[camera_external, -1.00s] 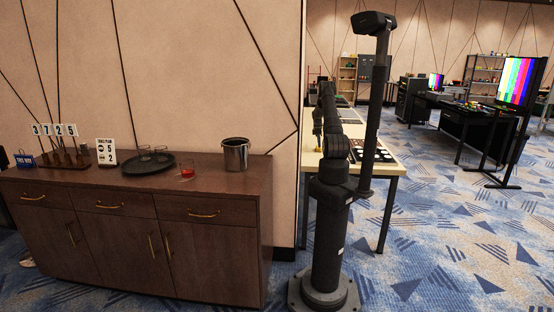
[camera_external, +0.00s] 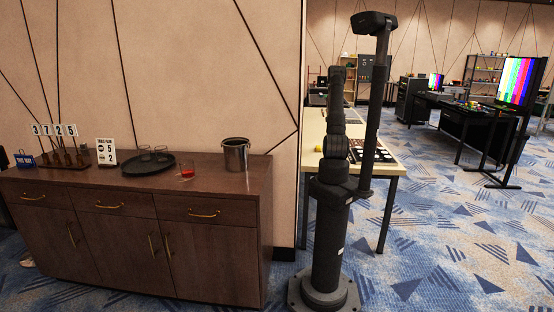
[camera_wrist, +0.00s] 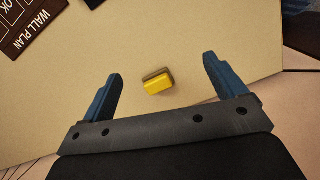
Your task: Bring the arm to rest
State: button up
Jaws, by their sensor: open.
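My arm (camera_external: 335,120) stands on its pedestal beside a pale table, its upper part raised nearly upright in the external view. My gripper (camera_wrist: 162,72) shows in the wrist view with its two blue fingers wide apart and nothing between them. It is above the pale table top (camera_wrist: 190,35). A small yellow block (camera_wrist: 157,83) with a brown side lies on the table below, seen between the fingers and apart from them. The gripper itself is hidden behind the arm in the external view.
A dark wall-plan board (camera_wrist: 30,25) lies at the wrist view's upper left. A wooden cabinet (camera_external: 130,230) on the left carries a metal bucket (camera_external: 236,154) and a dark tray (camera_external: 147,164). A dark post (camera_external: 372,110) rises beside my arm. Carpet is open at right.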

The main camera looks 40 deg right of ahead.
jog(key=s+a+r+m+y, duration=0.1)
jog(key=a+r+m, duration=0.8)
jog(key=r+m, duration=0.35)
jog(key=s+a+f+m+y, duration=0.1)
jog(key=s+a+f+m, duration=0.4)
jog(key=s+f+m, duration=0.2)
notch_tip(320, 180, down, 4)
jog(key=shift+s+a+r+t, duration=0.1)
jog(key=shift+s+a+t, duration=0.25)
jog(key=shift+s, duration=0.85)
jog(key=w+d+r+n, duration=0.6)
jog(key=w+r+n, duration=0.2)
jog(key=r, duration=0.3)
jog(key=shift+w+d+h, duration=0.35)
jog(key=shift+w+h, duration=0.05)
jog(key=shift+w, duration=0.4)
jog(key=shift+n, duration=0.25)
